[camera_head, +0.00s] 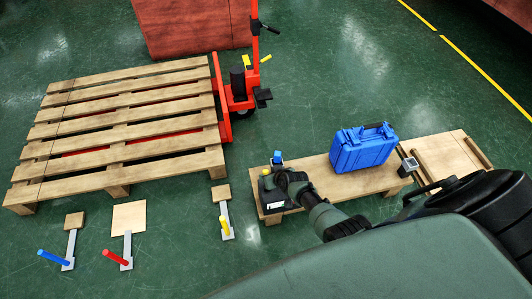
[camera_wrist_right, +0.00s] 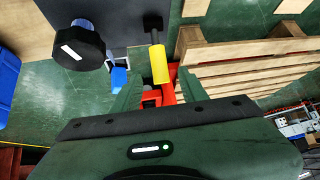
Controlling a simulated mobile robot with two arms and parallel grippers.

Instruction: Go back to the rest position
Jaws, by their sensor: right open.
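My right arm reaches from the lower right to the left end of a low wooden bench (camera_head: 330,182) in the head view. My right gripper (camera_wrist_right: 157,82) is open in the wrist view, its green fingers on either side of the picture's middle. A yellow-gripped handle (camera_wrist_right: 160,64) on a black end shows beyond and between them; I cannot tell whether they touch it. A black knob (camera_wrist_right: 78,46) with a white label and a small blue part (camera_wrist_right: 119,78) are at its left. In the head view the fingers are hard to make out. My left gripper is not in view.
A blue case (camera_head: 362,148) and a small grey device (camera_head: 408,167) stand on the bench. A wooden pallet (camera_head: 125,128) and red pallet jack (camera_head: 235,88) are behind left. Blue (camera_head: 53,257), red (camera_head: 115,257) and yellow (camera_head: 224,225) handles are near the front left. Green floor lies between.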

